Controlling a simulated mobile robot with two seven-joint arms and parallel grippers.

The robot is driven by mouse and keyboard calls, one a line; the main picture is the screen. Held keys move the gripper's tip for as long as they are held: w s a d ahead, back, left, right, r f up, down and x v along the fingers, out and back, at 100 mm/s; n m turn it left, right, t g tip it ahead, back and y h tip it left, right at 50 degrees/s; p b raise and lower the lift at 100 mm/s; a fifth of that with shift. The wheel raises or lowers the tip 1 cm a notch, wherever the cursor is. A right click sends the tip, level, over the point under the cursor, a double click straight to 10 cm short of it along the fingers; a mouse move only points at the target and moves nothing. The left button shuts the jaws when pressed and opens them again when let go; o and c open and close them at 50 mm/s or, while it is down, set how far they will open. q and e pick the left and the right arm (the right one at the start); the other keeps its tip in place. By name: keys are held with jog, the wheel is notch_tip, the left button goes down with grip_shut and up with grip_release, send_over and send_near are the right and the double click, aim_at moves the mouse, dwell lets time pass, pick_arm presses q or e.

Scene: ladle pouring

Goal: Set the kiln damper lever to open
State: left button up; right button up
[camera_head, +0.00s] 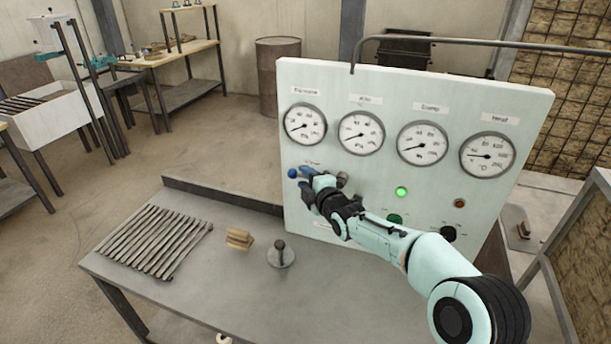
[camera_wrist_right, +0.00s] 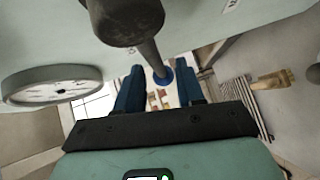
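The pale green control panel (camera_head: 380,92) stands on the bench. Its damper lever has a dark round hub (camera_wrist_right: 125,18) and a grey rod, ending in a blue knob (camera_wrist_right: 163,76). In the head view the blue knob (camera_head: 293,173) is at the panel's left side, left of the hub (camera_head: 342,179), so the lever points left. My right gripper (camera_head: 308,183) is at the lever and hides most of the rod. In the right wrist view, the blue fingers (camera_wrist_right: 160,88) are apart, with the knob between them and gaps on both sides. My left gripper is not in view.
Four round gauges line the panel, including the leftmost (camera_head: 304,124). A green light (camera_head: 401,192) and dark knobs sit lower right. The steel bench (camera_head: 215,285) holds several metal bars (camera_head: 155,240), wooden blocks (camera_head: 239,238) and a round-based weight (camera_head: 281,257). The bench front is clear.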

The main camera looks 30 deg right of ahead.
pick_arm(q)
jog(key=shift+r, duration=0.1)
pick_arm(e)
jog(key=shift+w+f, duration=0.1)
jog(key=shift+w, duration=0.3)
jog(key=shift+s, duration=0.1)
grip_shut()
